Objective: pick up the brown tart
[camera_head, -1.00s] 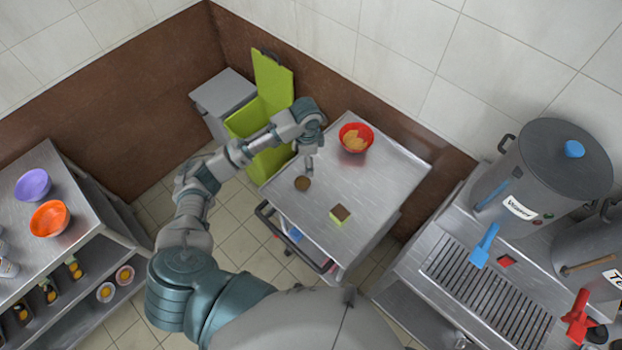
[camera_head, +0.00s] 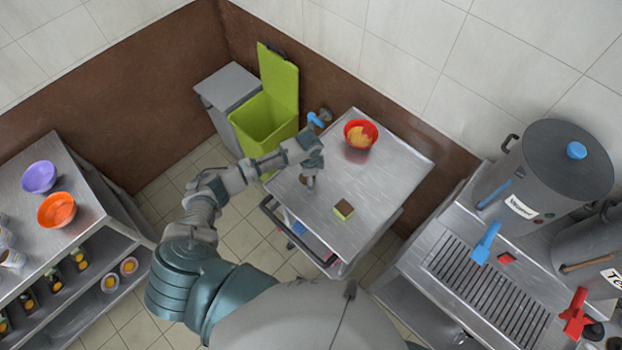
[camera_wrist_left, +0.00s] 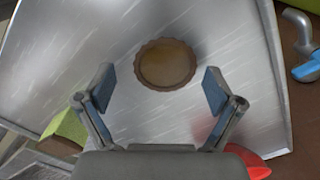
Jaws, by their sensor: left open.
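The brown tart (camera_wrist_left: 167,64) is round with a crimped edge and lies flat on the steel cart top (camera_wrist_left: 60,50). In the left wrist view it sits just beyond and between the open fingers of my left gripper (camera_wrist_left: 158,90), with nothing held. In the head view the left gripper (camera_head: 309,182) is low over the left part of the cart top and mostly hides the tart (camera_head: 303,180). I cannot tell the exact height of the fingers above the cart. My right gripper is in neither view.
A red bowl (camera_head: 360,134) stands at the cart's back. A green bin (camera_head: 265,115) is behind left. A blue-handled tap (camera_head: 319,118) is near the wall. Stockpots (camera_head: 550,170) stand at right.

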